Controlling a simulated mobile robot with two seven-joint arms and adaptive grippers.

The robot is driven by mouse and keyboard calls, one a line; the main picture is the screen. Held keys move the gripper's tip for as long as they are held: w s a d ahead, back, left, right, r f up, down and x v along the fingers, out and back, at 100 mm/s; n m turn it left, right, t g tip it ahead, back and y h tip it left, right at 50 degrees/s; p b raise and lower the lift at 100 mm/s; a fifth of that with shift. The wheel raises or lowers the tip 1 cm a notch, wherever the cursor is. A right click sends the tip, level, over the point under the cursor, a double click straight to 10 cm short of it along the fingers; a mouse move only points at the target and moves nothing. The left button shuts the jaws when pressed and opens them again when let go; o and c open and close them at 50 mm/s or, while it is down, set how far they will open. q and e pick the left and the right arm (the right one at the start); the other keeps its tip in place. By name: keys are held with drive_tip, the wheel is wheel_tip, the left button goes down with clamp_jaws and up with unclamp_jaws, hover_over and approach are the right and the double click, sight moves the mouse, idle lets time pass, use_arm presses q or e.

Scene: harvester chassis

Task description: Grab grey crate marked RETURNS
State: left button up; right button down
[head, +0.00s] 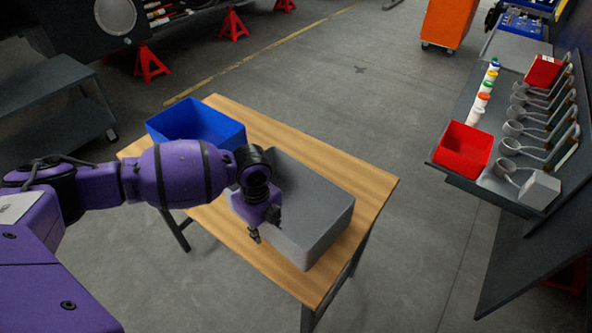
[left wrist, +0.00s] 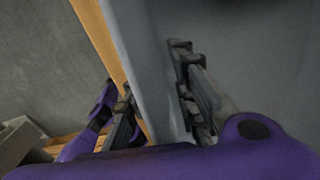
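A grey crate (head: 318,198) stands upright on a wooden table (head: 372,185), right of a blue crate (head: 205,124). No RETURNS marking is readable on it. My left gripper (head: 262,232) is at the crate's near left side, pointing down. In the left wrist view, the two fingers of my left gripper (left wrist: 158,102) straddle the grey crate's wall (left wrist: 150,45), one outside and one inside. A strip of wood shows between the outer finger and the wall, so the fingers look open. The inner finger lies close to the wall; contact is unclear. My right gripper is not in view.
A red bin (head: 463,150) and several ladle-like parts stand on a grey shelf (head: 452,172) at the right. A grey cart (head: 45,95) stands at the left. Red jack stands (head: 150,64) are behind.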

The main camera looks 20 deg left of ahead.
use_arm(q)
drive_tip(key=shift+c, duration=0.5)
clamp_jaws()
